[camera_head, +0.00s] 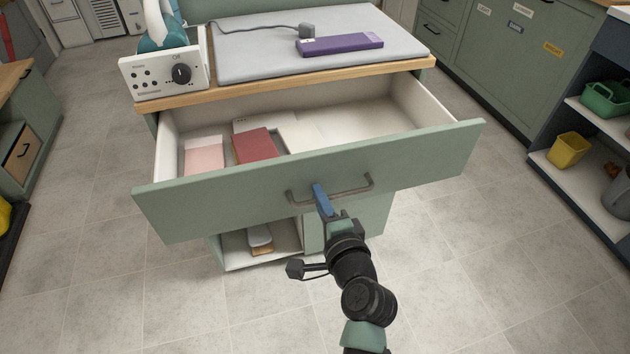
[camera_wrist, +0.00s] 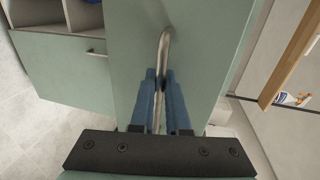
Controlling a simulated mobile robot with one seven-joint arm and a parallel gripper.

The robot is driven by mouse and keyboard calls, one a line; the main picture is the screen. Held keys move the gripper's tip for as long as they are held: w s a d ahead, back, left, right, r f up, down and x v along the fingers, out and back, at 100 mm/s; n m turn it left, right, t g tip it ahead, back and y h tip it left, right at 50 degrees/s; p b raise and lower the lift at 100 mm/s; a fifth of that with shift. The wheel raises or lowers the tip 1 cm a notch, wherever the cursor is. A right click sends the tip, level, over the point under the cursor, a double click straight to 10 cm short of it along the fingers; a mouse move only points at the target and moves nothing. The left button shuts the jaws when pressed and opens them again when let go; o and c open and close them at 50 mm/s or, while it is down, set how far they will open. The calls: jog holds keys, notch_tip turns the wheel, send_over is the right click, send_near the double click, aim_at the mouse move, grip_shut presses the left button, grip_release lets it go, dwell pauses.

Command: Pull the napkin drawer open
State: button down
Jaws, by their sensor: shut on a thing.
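The napkin drawer (camera_head: 220,207) has a green front and stands pulled out of the cabinet, its white inside showing in the head view. A pink stack (camera_head: 204,155) and a red stack (camera_head: 254,145), perhaps napkins, lie in its left part beside pale flat items. Its metal bar handle (camera_head: 352,188) is on the front; the handle also shows in the wrist view (camera_wrist: 163,48). My gripper (camera_head: 320,192) is at the middle of the handle. In the wrist view its blue fingers (camera_wrist: 160,88) are shut on the handle bar, one on each side.
The cabinet top holds a grey pad (camera_head: 260,55), a purple box (camera_head: 340,45) and a white control box with a dial (camera_head: 165,75). An open shelf (camera_head: 235,262) is below the drawer. A shelf unit with a yellow bin (camera_head: 567,150) stands right. Floor in front is clear.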

jog(key=shift+f+v, duration=0.2)
jog(key=shift+v, duration=0.65)
jog(key=shift+f+v, duration=0.15)
jog(key=shift+v, duration=0.7)
jog(key=c, duration=1.2)
grip_release()
jog(key=shift+s, duration=0.1)
jog(key=shift+d, duration=0.1)
jog(key=p+v, duration=0.1)
jog(key=v, duration=1.2)
